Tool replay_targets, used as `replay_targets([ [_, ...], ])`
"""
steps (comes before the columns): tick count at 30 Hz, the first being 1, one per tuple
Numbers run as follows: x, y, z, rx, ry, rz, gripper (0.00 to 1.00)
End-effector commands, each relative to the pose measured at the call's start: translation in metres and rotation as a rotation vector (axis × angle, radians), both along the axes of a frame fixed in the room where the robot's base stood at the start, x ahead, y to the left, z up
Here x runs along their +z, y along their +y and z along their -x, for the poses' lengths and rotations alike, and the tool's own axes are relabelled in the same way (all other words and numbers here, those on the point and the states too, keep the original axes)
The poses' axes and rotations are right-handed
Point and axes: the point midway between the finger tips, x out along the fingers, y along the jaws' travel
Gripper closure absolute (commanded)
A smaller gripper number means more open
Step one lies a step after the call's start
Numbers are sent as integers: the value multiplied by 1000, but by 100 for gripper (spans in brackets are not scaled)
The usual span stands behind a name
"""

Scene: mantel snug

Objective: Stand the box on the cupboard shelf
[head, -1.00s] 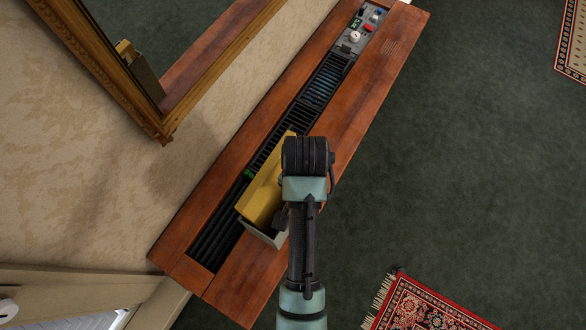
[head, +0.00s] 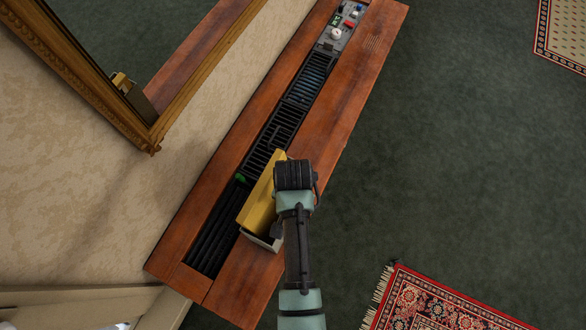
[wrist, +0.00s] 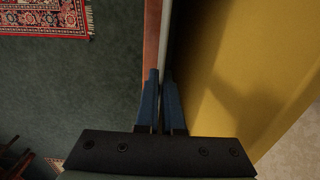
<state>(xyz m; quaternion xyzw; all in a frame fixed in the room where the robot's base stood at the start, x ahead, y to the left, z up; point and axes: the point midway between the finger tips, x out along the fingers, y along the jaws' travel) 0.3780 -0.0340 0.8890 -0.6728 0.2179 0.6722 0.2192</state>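The box (head: 262,196) has a broad yellow face and a pale grey lower end. In the head view it is just left of my gripper (head: 284,212), over the slotted black strip of the long wooden unit. In the wrist view the two blue fingers of my gripper (wrist: 161,103) are close together with a pale grey edge of the box between them. The yellow face (wrist: 240,60) fills the right side there. My arm hides part of the box, and I cannot tell whether it touches the surface below. No cupboard shelf can be made out.
The long wooden unit (head: 345,95) has a dark slotted strip and a small control panel (head: 337,38) at its far end. A green piece (head: 240,178) is beside the box. A gilt-framed mirror (head: 75,70) hangs at left. Green carpet (head: 440,170) with a red rug (head: 430,300) lies right.

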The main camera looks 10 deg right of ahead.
Motion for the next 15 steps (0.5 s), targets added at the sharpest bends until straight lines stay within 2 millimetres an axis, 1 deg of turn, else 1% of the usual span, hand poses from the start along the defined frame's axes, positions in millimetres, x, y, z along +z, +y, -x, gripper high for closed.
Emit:
replay_targets([
  [1,-2,0,0,0,0,0,94],
  [3,-1,0,0,0,0,0,81],
  [6,-1,0,0,0,0,0,65],
  [15,1,0,0,0,0,0,65],
])
